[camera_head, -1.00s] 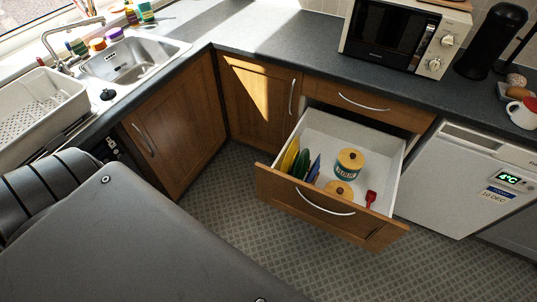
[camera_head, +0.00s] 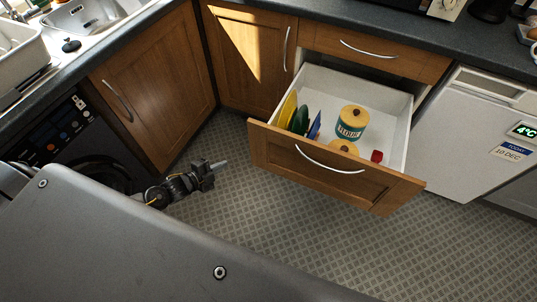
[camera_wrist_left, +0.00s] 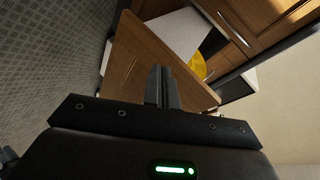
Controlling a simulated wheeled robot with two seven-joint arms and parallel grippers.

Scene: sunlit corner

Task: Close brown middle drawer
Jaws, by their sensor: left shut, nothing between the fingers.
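The brown middle drawer (camera_head: 330,171) is pulled far out below a shut top drawer. Its wooden front carries a curved silver handle (camera_head: 328,163). Inside are yellow, green and blue plates or lids (camera_head: 299,121), a flour tin (camera_head: 351,124), a second yellow-lidded container (camera_head: 343,147) and a small red item (camera_head: 377,156). My left gripper (camera_head: 219,165) is shut and empty, left of the drawer front and apart from it. In the left wrist view, its closed fingers (camera_wrist_left: 162,88) point toward the drawer front (camera_wrist_left: 150,62). My right gripper is not in view.
A shut top drawer (camera_head: 375,50) sits above the open one. Cupboard doors (camera_head: 160,85) stand to the left, with a dark washing machine (camera_head: 75,135). A white appliance (camera_head: 465,135) stands right. The patterned floor (camera_head: 290,235) before the drawer is clear.

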